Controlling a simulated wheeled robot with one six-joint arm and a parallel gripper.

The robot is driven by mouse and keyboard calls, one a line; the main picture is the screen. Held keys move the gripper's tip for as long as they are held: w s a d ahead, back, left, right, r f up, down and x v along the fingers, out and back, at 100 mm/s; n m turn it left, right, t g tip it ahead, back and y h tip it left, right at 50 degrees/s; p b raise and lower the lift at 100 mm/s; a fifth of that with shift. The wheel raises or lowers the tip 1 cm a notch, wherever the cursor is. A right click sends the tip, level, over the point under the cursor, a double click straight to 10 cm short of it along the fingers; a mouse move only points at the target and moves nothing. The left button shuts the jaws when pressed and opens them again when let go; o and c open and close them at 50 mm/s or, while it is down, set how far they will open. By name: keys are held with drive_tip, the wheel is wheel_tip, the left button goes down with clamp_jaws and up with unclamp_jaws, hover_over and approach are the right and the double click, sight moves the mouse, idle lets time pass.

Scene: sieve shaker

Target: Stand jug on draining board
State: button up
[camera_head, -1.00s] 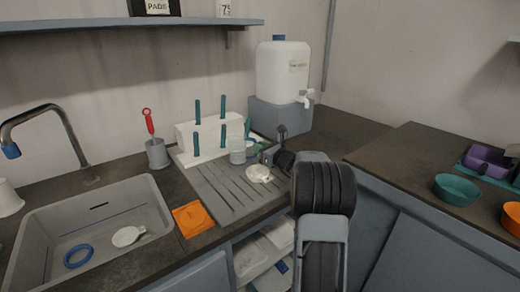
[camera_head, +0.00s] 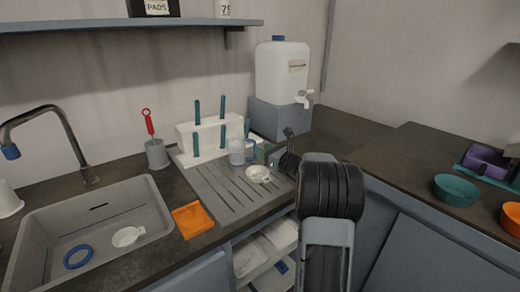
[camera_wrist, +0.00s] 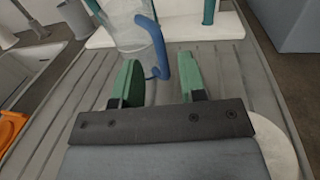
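The clear jug (camera_head: 237,152) with a blue handle stands upright on the grey ribbed draining board (camera_head: 215,190), in front of the white peg rack. In the wrist view the jug (camera_wrist: 130,25) is at the top, its blue handle (camera_wrist: 157,50) turned towards me. My gripper (camera_wrist: 159,80) has green fingers spread apart, one on each side of the handle's lower end, with gaps visible. In the head view my gripper (camera_head: 266,151) is just right of the jug. The jug's top is cut off in the wrist view.
A white round dish (camera_head: 258,174) lies on the board near my gripper. The white rack (camera_head: 208,150) with teal pegs stands behind. The sink (camera_head: 40,220), an orange item (camera_head: 188,220) and a grey pot with a red-handled brush (camera_head: 156,153) are left. A white water container (camera_head: 283,75) stands back right.

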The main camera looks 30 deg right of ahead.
drive_tip(key=v, duration=0.9)
drive_tip(key=shift+s+p, duration=0.15)
drive_tip(key=shift+p, duration=0.15)
drive_tip(key=s+a+r+n+g+y+p, duration=0.1)
drive_tip(key=s+a+r+n+g+p, duration=0.25)
drive_tip(key=a+n, duration=0.35)
drive_tip(key=s+a+r+n+g+y+p, duration=0.15)
drive_tip(key=a+n+g+p, duration=0.25)
drive_tip(key=a, duration=0.5)
drive_tip(key=s+a+r+n+g+y+p, duration=0.1)
drive_tip(key=s+a+r+n+g+p, duration=0.25)
drive_tip(key=a+n, duration=0.35)
drive_tip(key=s+a+r+n+g+h+p, duration=0.1)
drive_tip(key=s+r+n+h+p, duration=0.1)
drive_tip(key=s+n+h+p, duration=0.2)
drive_tip(key=s+a+r+n+g+h+p, duration=0.1)
drive_tip(key=s+a+r+n+h+p, duration=0.1)
drive_tip(key=s+n+p, duration=0.4)
drive_tip(key=s+r+n+h, duration=0.1)
drive_tip(key=n+h, duration=0.1)
drive_tip(key=n, duration=0.2)
drive_tip(key=shift+s+a+r+n+g, duration=0.3)
drive_tip(key=shift+g, duration=0.1)
